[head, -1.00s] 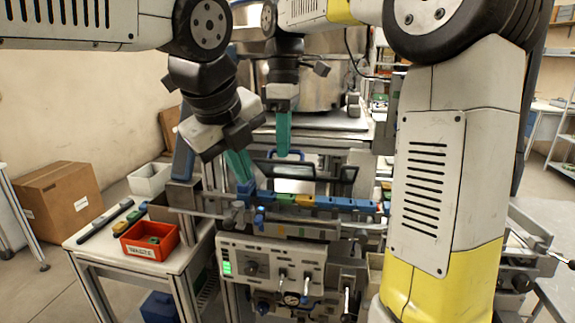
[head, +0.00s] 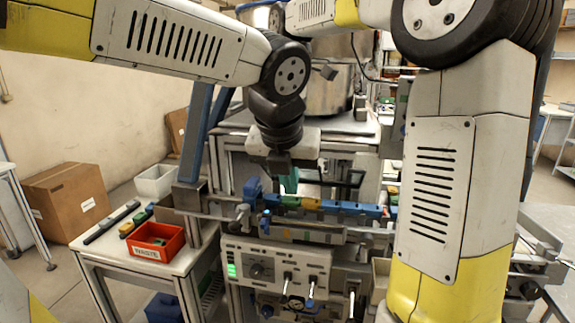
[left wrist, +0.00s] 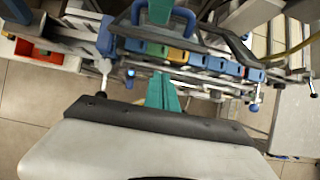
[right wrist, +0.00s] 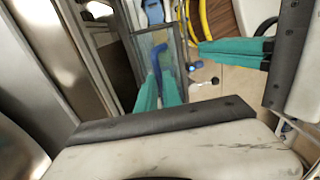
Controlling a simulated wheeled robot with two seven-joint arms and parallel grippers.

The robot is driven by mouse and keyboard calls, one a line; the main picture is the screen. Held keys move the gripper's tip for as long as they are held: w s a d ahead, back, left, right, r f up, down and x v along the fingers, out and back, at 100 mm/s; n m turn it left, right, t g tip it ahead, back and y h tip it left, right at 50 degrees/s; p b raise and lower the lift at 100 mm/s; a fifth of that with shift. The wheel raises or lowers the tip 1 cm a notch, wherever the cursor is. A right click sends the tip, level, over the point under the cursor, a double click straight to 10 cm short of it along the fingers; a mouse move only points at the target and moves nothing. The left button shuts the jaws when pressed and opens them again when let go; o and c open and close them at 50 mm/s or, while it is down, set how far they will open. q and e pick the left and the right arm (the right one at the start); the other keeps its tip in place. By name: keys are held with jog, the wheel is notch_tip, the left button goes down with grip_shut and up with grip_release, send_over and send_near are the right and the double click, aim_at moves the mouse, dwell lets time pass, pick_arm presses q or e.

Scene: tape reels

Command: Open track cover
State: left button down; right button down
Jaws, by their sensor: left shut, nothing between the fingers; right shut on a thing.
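The track (head: 345,208), a rail with blue, green and yellow pieces in a row, runs across the machine front. It also shows in the left wrist view (left wrist: 228,68). My left gripper (head: 291,183) is shut and empty above the track; its teal fingers show in the left wrist view (left wrist: 162,92). My right gripper (right wrist: 158,92) is shut on the blue handle (right wrist: 157,62) of the clear framed track cover (right wrist: 174,52). The handle shows as a blue arch in the left wrist view (left wrist: 136,12). In the head view my left arm hides the handle and right gripper.
A control panel (head: 262,268) with levers sits below the track. An orange waste bin (head: 157,240) stands on the side table at left, near a white bin (head: 155,181). A cardboard box (head: 66,200) is on the floor.

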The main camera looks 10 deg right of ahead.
jog(key=shift+w+d+f, duration=0.1)
jog(key=shift+d+f, duration=0.05)
pick_arm(q)
jog(key=shift+w+d+r, duration=0.2)
jog(key=shift+w+r, duration=0.05)
jog(key=shift+w, duration=0.3)
jog(key=shift+w+d+r, duration=0.15)
jog(key=shift+w+r, duration=0.05)
jog(key=shift+w, duration=0.4)
jog(key=shift+w+d+r, duration=0.2)
jog(key=shift+w+r, duration=0.05)
jog(key=shift+w, duration=0.3)
jog(key=shift+r, duration=0.1)
